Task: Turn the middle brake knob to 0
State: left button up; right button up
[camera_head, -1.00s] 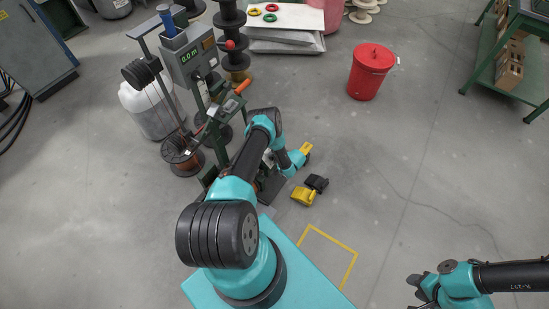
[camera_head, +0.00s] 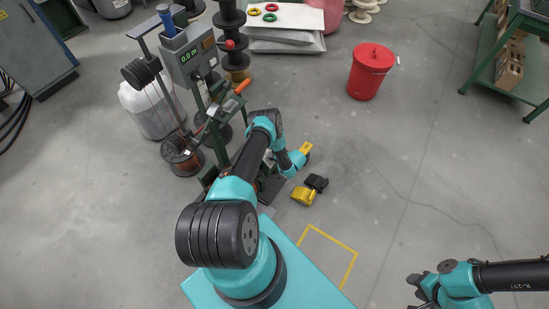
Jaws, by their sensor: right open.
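The machine (camera_head: 190,58) with a green display reading about 0.0 m stands at the upper left. I cannot make out the middle brake knob or its setting; my left arm crosses in front of the machine's lower part. A red ball (camera_head: 230,44) and an orange handle (camera_head: 242,87) show on or near the machine. My left wrist end (camera_head: 291,161) is just right of the machine's foot, beside a small yellow piece (camera_head: 305,148). Its fingers cannot be made out. My right gripper (camera_head: 413,289) is open and empty at the lower right, far from the machine.
Yellow (camera_head: 303,196) and black (camera_head: 317,183) pedal-like pieces lie on the floor by my left arm. A copper spool (camera_head: 182,155) stands left of the machine's foot. A red bin (camera_head: 370,72) and a green rack (camera_head: 508,60) stand farther right. The floor between is clear.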

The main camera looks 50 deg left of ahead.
pick_arm(q)
jog(key=o, duration=0.9)
jog(key=v, duration=1.7)
jog(key=shift+d+r, duration=0.1)
jog(key=shift+r, duration=0.15)
